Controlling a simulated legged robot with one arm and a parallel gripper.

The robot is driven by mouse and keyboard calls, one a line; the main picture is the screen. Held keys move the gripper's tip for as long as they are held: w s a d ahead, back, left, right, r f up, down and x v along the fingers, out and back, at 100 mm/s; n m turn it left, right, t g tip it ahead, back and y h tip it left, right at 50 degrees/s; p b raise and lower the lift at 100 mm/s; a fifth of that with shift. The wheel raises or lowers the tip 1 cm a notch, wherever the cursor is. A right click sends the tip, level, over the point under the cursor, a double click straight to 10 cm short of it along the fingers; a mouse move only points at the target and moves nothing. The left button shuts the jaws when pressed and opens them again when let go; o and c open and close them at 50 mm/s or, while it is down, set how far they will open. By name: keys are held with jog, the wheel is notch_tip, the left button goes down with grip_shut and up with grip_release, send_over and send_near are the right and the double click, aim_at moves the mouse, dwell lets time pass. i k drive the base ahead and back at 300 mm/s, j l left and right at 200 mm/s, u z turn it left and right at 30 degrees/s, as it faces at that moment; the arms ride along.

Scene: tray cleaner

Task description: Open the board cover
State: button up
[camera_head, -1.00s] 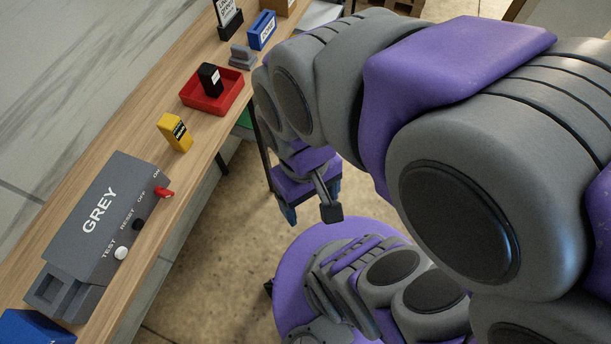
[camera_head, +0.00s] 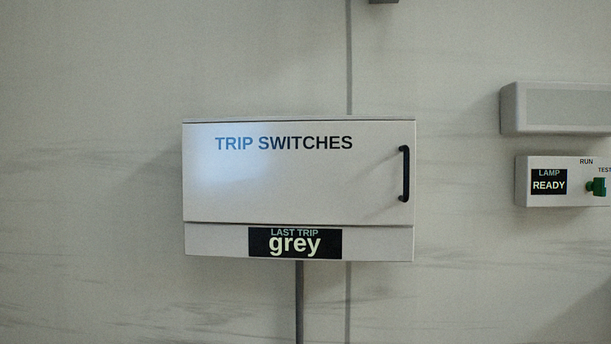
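The board cover (camera_head: 290,185) is a closed pale panel marked "TRIP SWITCHES" on a wall box. A black vertical bar handle (camera_head: 405,174) is on its right side. Below the cover, a black display (camera_head: 295,242) reads "LAST TRIP grey". What lies behind the cover is hidden. My gripper is not in this view.
The pale wall (camera_head: 90,180) around the box looks bare to the left. At the right are a grey wall unit (camera_head: 560,107) and a small panel (camera_head: 542,198) with a "LAMP READY" display and a green knob (camera_head: 597,187) marked RUN and TEST. A grey conduit (camera_head: 299,300) runs down below the box.

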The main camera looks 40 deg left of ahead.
aim_at(358, 173)
jog(key=k+u, duration=0.15)
jog(key=u, duration=1.35)
